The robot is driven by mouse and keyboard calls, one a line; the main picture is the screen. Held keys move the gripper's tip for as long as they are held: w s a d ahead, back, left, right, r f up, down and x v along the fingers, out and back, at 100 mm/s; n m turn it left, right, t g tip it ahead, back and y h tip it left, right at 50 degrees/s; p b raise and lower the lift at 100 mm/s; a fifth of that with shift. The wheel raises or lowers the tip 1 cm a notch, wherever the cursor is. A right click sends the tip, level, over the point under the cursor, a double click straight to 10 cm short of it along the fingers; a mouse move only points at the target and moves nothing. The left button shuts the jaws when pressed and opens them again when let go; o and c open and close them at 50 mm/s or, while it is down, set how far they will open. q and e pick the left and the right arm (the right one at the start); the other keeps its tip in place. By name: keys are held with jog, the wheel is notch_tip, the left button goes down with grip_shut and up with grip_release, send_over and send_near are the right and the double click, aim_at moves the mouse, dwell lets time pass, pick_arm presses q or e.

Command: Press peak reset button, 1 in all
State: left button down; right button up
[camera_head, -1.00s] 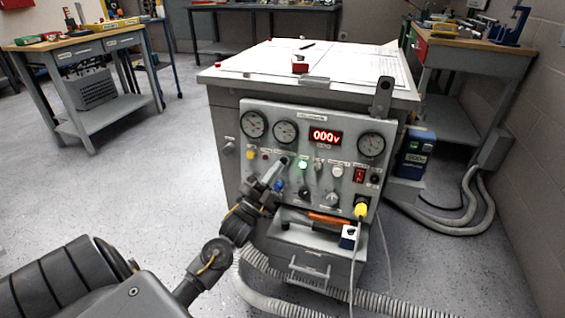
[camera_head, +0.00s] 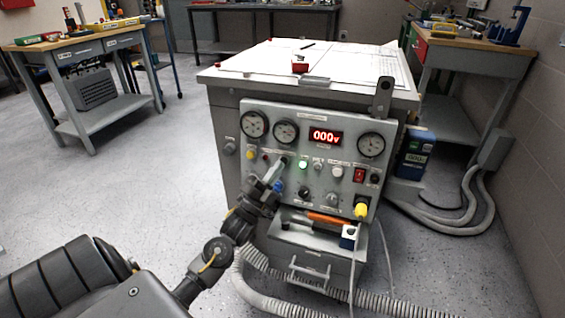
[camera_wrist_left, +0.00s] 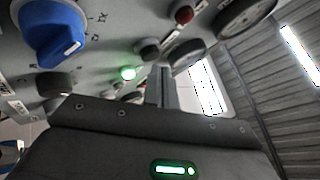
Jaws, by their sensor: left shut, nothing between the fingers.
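A grey control panel (camera_head: 310,120) faces me on the front of a cabinet. My left gripper (camera_head: 281,163) is shut and empty, its tip at the panel's left-middle, beside a small dark round control (camera_head: 286,161) and above the blue knob (camera_head: 278,186). In the left wrist view its shut fingers (camera_wrist_left: 165,72) point at the panel, near a black round button (camera_wrist_left: 148,47) and a lit green lamp (camera_wrist_left: 128,73). I cannot tell whether the tip touches anything. The labels are too small to read, so I cannot tell which control is the peak reset button. My right gripper is out of view.
The panel carries gauges (camera_head: 371,145), a red display (camera_head: 325,137) reading 000v, a red switch (camera_head: 359,174) and a yellow plug (camera_head: 361,210). An open drawer (camera_head: 305,236) with tools juts out below. Ribbed hoses (camera_head: 300,303) lie on the floor.

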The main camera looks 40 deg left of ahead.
pick_arm(q)
jog(key=shift+w+a+f, duration=0.1)
jog(key=shift+w+a, duration=0.1)
jog(key=shift+w, duration=0.35)
dwell(0.7)
jog(key=shift+s, duration=0.1)
jog(key=shift+s+d+p, duration=0.3)
jog(key=shift+s+p, duration=0.2)
jog(key=shift+s, duration=0.2)
jog(key=s+p, duration=0.1)
jog(key=s+d+p, duration=0.1)
jog(key=s, duration=0.1)
jog(key=s+r+p, duration=0.1)
jog(key=shift+s+d, duration=0.3)
jog(key=shift+s, duration=0.05)
dwell(0.9)
